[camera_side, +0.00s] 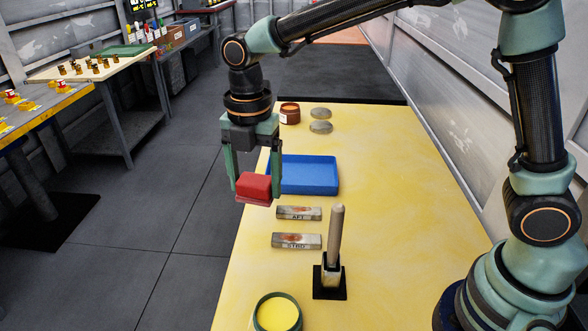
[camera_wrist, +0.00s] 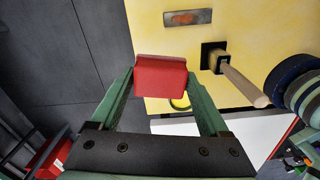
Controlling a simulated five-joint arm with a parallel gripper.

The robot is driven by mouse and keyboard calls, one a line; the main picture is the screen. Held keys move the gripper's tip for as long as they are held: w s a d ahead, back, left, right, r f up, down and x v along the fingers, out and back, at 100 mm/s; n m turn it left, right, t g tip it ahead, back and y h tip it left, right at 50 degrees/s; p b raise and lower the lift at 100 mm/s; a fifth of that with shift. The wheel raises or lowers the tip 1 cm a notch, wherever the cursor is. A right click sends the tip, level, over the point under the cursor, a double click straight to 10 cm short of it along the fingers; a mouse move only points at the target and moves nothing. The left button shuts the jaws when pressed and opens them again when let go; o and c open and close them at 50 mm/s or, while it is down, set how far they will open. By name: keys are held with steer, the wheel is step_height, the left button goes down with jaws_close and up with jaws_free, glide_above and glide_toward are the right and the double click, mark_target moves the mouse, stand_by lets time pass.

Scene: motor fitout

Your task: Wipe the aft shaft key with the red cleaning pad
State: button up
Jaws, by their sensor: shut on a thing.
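My gripper (camera_side: 255,184) is shut on the red cleaning pad (camera_side: 254,190), a red block with a paler underside. The pad is held above the table's left edge, apart from the keys. It also shows between the fingers in the wrist view (camera_wrist: 160,77). The aft shaft key (camera_side: 299,213) is a grey bar with a rusty orange patch on top and the label AFT. It lies on the yellow table, right of and below the pad in the side view. A similar key marked STBD (camera_side: 297,241) lies nearer the camera. One key (camera_wrist: 187,17) shows in the wrist view, its label unreadable.
A blue tray (camera_side: 312,190) lies just behind the aft key. A wooden-handled tool (camera_side: 336,235) stands upright in a black holder at the right. A pot of yellow stuff (camera_side: 277,314) is at the front. A brown jar (camera_side: 290,113) and two grey stones (camera_side: 320,127) are at the back.

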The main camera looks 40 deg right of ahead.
mark_target(290, 209)
steer(key=w+d+f+m, duration=0.3)
steer(key=d+f, duration=0.1)
steer(key=d, duration=0.3)
steer(key=w+d+f+m, duration=0.4)
steer(key=d, duration=0.2)
steer(key=shift+s+d+f, duration=0.1)
steer(key=shift+f, duration=1.8)
steer(key=shift+s+d+f, duration=0.1)
steer(key=shift+f, duration=1.75)
steer(key=shift+s+d+f, duration=0.15)
steer(key=shift+s+d, duration=0.05)
steer(key=shift+d, duration=0.05)
steer(key=shift+s+d, duration=0.25)
steer(key=shift+d, duration=0.05)
steer(key=shift+c, duration=0.6)
steer(key=shift+s+d, duration=1.65)
steer(key=shift+s, duration=0.05)
steer(key=shift+w+a, duration=2.2)
step_height(290, 209, up, 8)
